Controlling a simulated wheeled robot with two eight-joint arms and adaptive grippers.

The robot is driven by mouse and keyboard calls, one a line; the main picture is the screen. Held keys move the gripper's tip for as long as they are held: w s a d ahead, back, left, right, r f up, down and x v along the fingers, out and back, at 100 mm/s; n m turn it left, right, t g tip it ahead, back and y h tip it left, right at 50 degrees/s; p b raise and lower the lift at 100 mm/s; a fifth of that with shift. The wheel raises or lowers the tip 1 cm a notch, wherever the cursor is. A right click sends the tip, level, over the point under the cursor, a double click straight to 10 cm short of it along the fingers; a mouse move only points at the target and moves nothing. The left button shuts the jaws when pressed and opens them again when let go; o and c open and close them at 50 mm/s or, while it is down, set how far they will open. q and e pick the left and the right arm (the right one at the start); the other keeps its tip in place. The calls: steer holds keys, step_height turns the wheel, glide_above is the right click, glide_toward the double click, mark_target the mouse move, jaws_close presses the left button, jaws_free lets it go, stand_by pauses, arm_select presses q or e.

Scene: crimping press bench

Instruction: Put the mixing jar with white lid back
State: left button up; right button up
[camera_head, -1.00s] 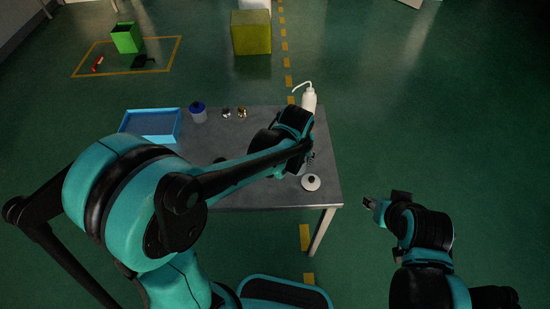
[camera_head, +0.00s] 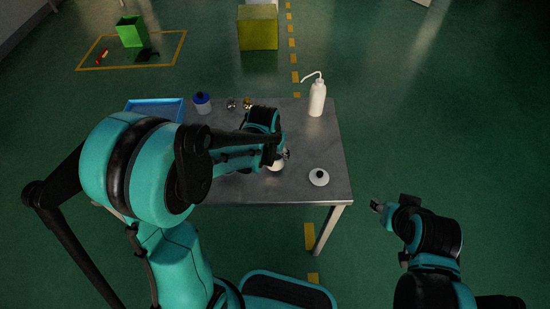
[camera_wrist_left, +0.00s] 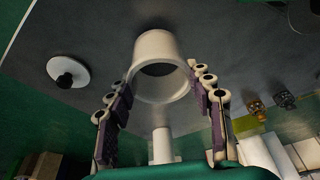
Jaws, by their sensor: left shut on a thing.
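The white mixing jar (camera_wrist_left: 157,48) is between the fingers of my left gripper (camera_wrist_left: 162,95) in the left wrist view, with a dark round opening facing the camera. In the head view, the left gripper (camera_head: 281,156) is shut on the jar (camera_head: 276,166) over the table; the arm hides part of it. The white lid (camera_head: 319,178) with a black knob lies apart from the jar, near the table's right front corner. It also shows in the left wrist view (camera_wrist_left: 68,72). My right gripper (camera_head: 377,207) is off the table to the right; its jaws are too small to judge.
On the table (camera_head: 300,145) stand a white wash bottle (camera_head: 317,99), a blue-lidded jar (camera_head: 202,104), small metal parts (camera_head: 232,103) and a blue tray (camera_head: 158,103). The table's right side is clear between the bottle and lid. A green bin (camera_head: 131,32) stands on the floor.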

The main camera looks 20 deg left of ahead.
arm_select(q)
step_height(320, 180, down, 2)
steer(key=shift+f+b, duration=0.1)
steer(key=shift+b, duration=0.2)
arm_select(e)
steer(key=shift+f, duration=0.5)
steer(key=shift+f, duration=0.1)
arm_select(q)
steer(key=o, duration=1.4)
steer(key=shift+c, duration=0.2)
